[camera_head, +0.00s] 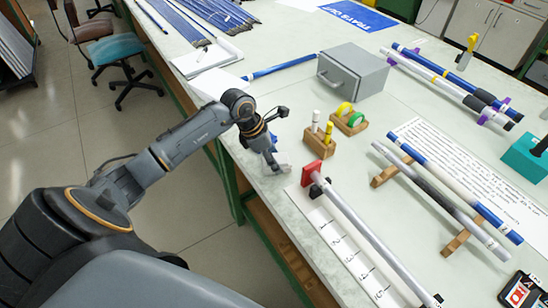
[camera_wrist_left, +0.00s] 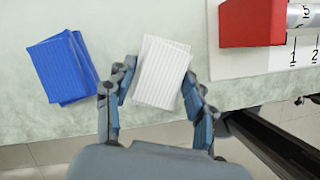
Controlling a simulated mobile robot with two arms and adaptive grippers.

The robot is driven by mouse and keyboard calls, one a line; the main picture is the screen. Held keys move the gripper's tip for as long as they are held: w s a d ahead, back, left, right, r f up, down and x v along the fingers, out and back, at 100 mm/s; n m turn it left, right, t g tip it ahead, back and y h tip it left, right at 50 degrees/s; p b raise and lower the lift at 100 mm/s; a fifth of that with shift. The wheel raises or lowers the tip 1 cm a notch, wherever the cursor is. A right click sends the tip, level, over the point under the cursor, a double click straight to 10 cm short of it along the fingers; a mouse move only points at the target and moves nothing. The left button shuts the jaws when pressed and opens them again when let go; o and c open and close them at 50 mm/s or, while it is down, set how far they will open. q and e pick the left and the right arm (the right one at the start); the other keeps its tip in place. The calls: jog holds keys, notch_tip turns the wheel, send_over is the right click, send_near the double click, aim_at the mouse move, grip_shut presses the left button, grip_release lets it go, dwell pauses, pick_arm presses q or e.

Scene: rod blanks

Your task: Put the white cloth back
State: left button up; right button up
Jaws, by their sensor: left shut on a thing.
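The white cloth (camera_wrist_left: 160,70) is a ribbed, folded rectangle between the two fingers of my left gripper (camera_wrist_left: 158,100) in the left wrist view. The gripper is shut on it. In the head view the left gripper (camera_head: 277,163) is at the near left edge of the table, and only a bit of the cloth (camera_head: 285,160) shows. I cannot tell whether the cloth touches the table. My right gripper is not in view.
A red stop block (camera_head: 311,174) with a numbered strip (camera_head: 345,252) and a rod is close right of the gripper. A wooden marker holder (camera_head: 320,145), a tape holder (camera_head: 350,123) and a grey box (camera_head: 352,72) stand beyond. The table edge is close by.

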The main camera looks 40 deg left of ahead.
pick_arm(q)
jog(key=shift+f, duration=0.5)
jog(key=shift+f, duration=0.1)
jog(key=o, duration=0.6)
jog(key=shift+f, duration=0.15)
jog(key=shift+c, duration=0.2)
jog(key=o, duration=0.5)
jog(key=shift+c, duration=0.2)
